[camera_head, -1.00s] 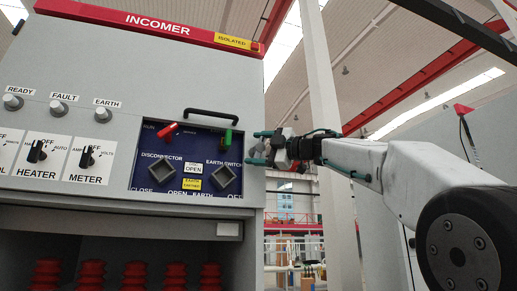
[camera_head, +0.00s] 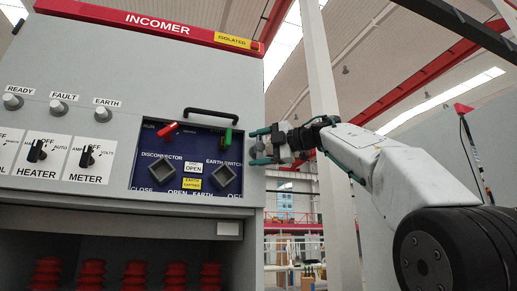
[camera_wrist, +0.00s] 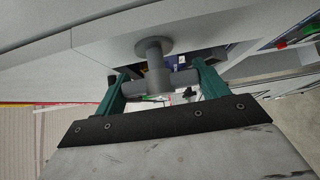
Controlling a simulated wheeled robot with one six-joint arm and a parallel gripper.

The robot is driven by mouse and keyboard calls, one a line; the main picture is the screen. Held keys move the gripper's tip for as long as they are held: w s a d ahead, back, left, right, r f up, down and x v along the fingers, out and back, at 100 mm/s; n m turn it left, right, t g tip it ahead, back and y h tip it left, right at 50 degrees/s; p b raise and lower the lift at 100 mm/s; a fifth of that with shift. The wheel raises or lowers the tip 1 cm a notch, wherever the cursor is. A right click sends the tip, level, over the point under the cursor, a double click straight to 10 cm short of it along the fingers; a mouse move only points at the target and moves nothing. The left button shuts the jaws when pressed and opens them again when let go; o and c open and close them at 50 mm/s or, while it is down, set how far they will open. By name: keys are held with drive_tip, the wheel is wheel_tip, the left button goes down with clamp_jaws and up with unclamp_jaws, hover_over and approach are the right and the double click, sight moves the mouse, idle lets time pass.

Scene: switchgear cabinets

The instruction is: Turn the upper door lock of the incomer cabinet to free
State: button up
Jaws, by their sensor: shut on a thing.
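The upper door lock shows in the wrist view as a grey T-shaped handle (camera_wrist: 156,80) with a round base on a grey panel. My gripper (camera_wrist: 157,84) is shut on it, one green finger at each end of the crossbar. In the head view my gripper (camera_head: 262,146) is at the right side of the incomer cabinet (camera_head: 90,60), beside the blue switch panel. The lock is mostly hidden there by the fingers.
The cabinet front carries a black door handle (camera_head: 211,115), a disconnector knob (camera_head: 162,171), an earth switch knob (camera_head: 223,176) and HEATER and METER selectors. Red insulators (camera_head: 134,275) stand in the open bay below. Right of the cabinet is open hall.

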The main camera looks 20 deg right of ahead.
drive_tip(key=o, duration=1)
drive_tip(key=shift+a, duration=0.1)
drive_tip(key=v, duration=0.7)
drive_tip(key=shift+s+d, duration=0.3)
drive_tip(key=shift+d, duration=0.05)
